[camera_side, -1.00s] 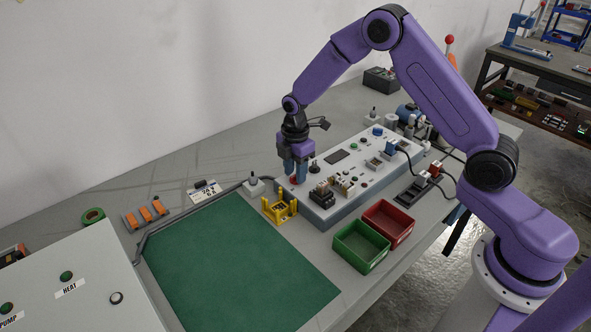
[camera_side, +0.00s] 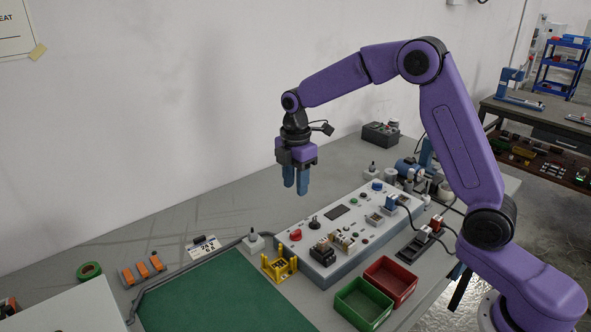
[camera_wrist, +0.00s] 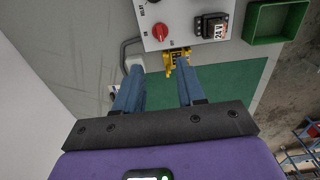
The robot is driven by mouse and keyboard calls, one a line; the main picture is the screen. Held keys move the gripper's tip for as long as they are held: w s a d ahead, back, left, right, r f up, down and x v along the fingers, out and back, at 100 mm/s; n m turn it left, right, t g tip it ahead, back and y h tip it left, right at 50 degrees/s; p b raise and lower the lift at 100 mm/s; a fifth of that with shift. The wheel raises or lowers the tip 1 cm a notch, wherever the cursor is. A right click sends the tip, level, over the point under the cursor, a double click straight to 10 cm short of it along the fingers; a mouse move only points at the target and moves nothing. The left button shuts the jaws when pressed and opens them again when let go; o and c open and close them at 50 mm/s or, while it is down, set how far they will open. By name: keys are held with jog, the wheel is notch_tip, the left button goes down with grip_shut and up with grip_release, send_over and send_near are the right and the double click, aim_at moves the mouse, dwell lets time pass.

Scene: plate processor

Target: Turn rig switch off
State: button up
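The grey-white rig panel (camera_side: 345,240) lies on the bench, with several controls on its top. A red knob (camera_side: 296,235) sits at its near-left end and also shows in the wrist view (camera_wrist: 160,31). I cannot tell for certain which control is the rig switch, and the small labels are unclear. My gripper (camera_side: 295,189) hangs well above the knob's end of the panel, touching nothing. In the wrist view its blue fingers (camera_wrist: 161,72) are apart with nothing between them.
A yellow holder (camera_side: 279,268), a green bin (camera_side: 363,303) and a red bin (camera_side: 390,281) stand near the panel. A black 24 V block (camera_side: 322,251) sits on the panel. The green mat (camera_side: 220,295) is clear.

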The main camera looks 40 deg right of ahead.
jog(key=shift+r, duration=1.6)
jog(key=s+a+r+m, duration=0.1)
jog(key=s+a+m, duration=0.1)
jog(key=s, duration=1.1)
jog(key=s+a+m, duration=0.1)
jog(key=s+m, duration=0.1)
jog(key=s, duration=1.1)
jog(key=s+d+f+m, duration=0.1)
jog(key=s+d, duration=0.3)
jog(key=s, duration=0.6)
jog(key=shift+s+d+f+m, duration=0.15)
jog(key=shift+s+f+m, duration=0.15)
jog(key=shift+f, duration=0.05)
